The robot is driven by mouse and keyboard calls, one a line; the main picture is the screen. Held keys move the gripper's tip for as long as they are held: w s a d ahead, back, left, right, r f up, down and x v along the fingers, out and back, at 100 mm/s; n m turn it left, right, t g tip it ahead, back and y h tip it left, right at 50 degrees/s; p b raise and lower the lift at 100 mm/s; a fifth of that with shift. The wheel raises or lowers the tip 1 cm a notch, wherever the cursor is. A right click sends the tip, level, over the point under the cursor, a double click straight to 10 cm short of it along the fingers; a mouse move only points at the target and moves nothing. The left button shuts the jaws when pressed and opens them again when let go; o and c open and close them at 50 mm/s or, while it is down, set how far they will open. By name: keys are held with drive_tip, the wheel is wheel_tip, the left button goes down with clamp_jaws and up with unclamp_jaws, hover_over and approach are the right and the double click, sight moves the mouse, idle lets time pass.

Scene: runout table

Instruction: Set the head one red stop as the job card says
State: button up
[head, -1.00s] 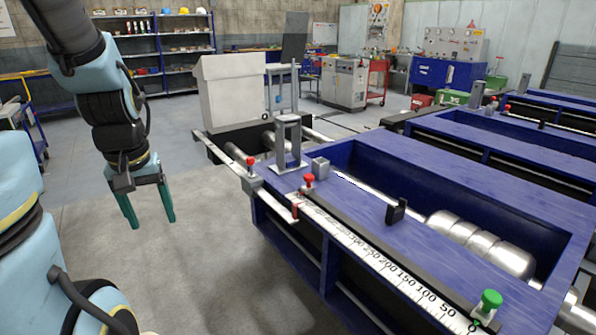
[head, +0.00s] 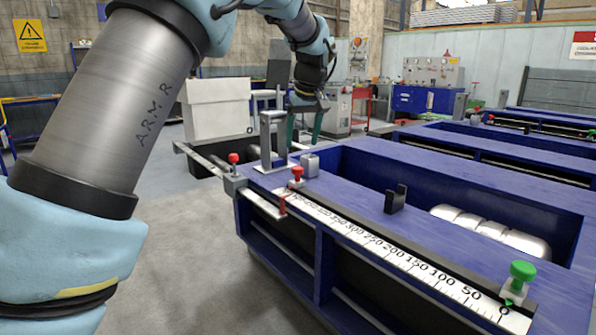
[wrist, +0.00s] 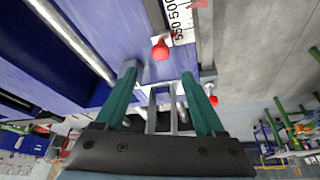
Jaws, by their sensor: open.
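The blue head one table (head: 470,180) carries a white scale (head: 400,258) along its near edge. A red-knobbed stop (head: 297,174) stands near the scale's high-number end, with a red pointer (head: 282,204) below it. A second red knob (head: 233,158) stands on a grey block farther left. My gripper (head: 304,130) is open and empty, raised above the table's far left end, partly behind a grey metal stand (head: 268,140). In the wrist view my gripper (wrist: 160,75) has the near red knob (wrist: 160,50) beyond its fingertips, apart from them. No readable job card shows.
A green knob (head: 522,272) stands at the scale's low end. A black bracket (head: 395,199) rises from the table top, and silver rollers (head: 490,230) lie in its trough. A pale box (head: 216,106) stands behind. The floor at left is clear.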

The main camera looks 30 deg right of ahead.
sight(297, 168)
drive_tip(key=x, duration=0.9)
drive_tip(key=shift+w+a+f, duration=0.1)
drive_tip(key=shift+f, duration=0.25)
clamp_jaws()
idle(0.9)
